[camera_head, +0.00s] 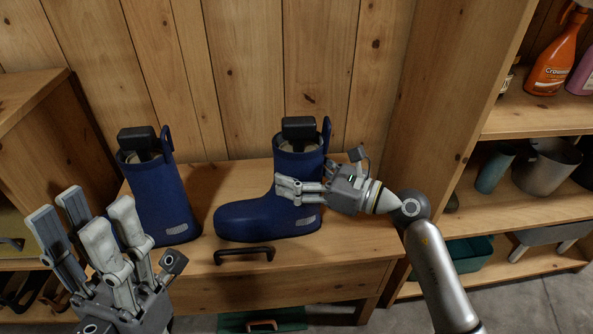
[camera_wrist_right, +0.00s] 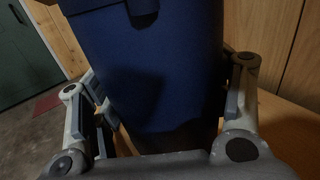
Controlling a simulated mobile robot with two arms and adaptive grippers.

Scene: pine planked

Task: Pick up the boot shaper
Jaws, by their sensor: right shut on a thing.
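Two blue boots stand upright on a wooden bench, each with a black boot shaper block sticking out of its top. One shaper (camera_head: 139,142) is in the left boot (camera_head: 162,200); the other shaper (camera_head: 299,128) is in the right boot (camera_head: 262,218). My right gripper (camera_head: 290,188) is shut on the shaft of the right boot, below the shaper. In the right wrist view its fingers (camera_wrist_right: 165,105) lie on both sides of the blue shaft (camera_wrist_right: 160,60). My left gripper (camera_head: 85,212) is open and empty, in front of the left boot. The shapers' lower parts are hidden inside the boots.
A shelf unit at right holds an orange spray bottle (camera_head: 552,62), a pot (camera_head: 545,168) and a teal cup (camera_head: 494,170). A plank wall stands close behind the boots.

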